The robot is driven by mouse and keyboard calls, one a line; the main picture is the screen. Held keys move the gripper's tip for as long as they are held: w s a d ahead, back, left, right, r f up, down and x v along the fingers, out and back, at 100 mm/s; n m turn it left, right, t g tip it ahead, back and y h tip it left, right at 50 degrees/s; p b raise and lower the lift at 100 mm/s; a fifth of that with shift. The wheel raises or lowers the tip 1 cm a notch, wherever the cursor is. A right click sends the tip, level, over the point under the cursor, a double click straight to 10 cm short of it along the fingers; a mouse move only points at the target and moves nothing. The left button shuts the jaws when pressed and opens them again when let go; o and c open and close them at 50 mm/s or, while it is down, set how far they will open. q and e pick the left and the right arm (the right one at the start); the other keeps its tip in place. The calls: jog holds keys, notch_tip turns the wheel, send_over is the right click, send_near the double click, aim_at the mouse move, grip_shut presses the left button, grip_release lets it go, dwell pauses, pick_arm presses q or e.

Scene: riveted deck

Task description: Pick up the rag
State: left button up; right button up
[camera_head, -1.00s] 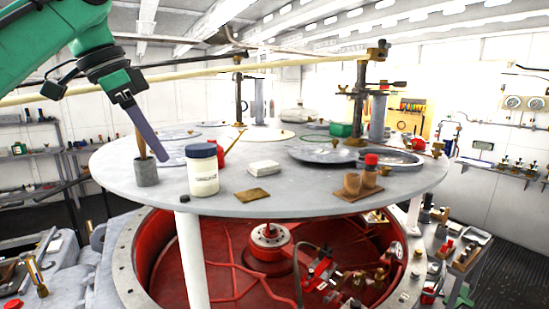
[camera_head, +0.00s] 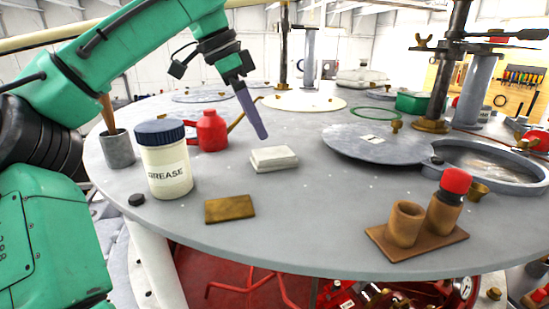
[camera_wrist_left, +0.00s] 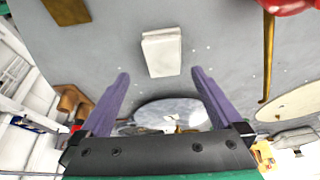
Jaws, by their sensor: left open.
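The rag (camera_head: 273,158) is a white folded pad lying flat on the round grey metal table (camera_head: 310,215). In the left wrist view the rag (camera_wrist_left: 161,52) lies ahead of the fingertips, about midway between their lines. My left gripper (camera_head: 262,136) hangs above and just behind the rag, with its purple fingers pointing down. In the left wrist view the fingers of this gripper (camera_wrist_left: 161,73) are wide apart, with nothing between them. The rag is fully visible. My right gripper is not in view.
A grease jar (camera_head: 165,165), a red oil can (camera_head: 211,131) and a grey cup (camera_head: 118,150) stand left of the rag. A brass plate (camera_head: 229,208) lies in front. Bare table surrounds the rag.

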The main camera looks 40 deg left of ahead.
aim_at(272, 152)
pick_arm(q)
jog(key=x, duration=0.2)
jog(key=shift+a+f, duration=0.1)
jog(key=shift+f, duration=0.25)
jog(key=w+f, duration=0.2)
jog(key=w+d+f+p, duration=0.1)
jog(key=w+f, duration=0.1)
jog(key=shift+d+f, duration=0.1)
jog(key=shift+f, duration=0.3)
jog(key=shift+s+f, duration=0.1)
jog(key=shift+f, duration=0.15)
jog(key=shift+s+r, duration=0.2)
jog(key=shift+s, duration=0.45)
jog(key=c, duration=1)
jog(key=shift+c, duration=1.2)
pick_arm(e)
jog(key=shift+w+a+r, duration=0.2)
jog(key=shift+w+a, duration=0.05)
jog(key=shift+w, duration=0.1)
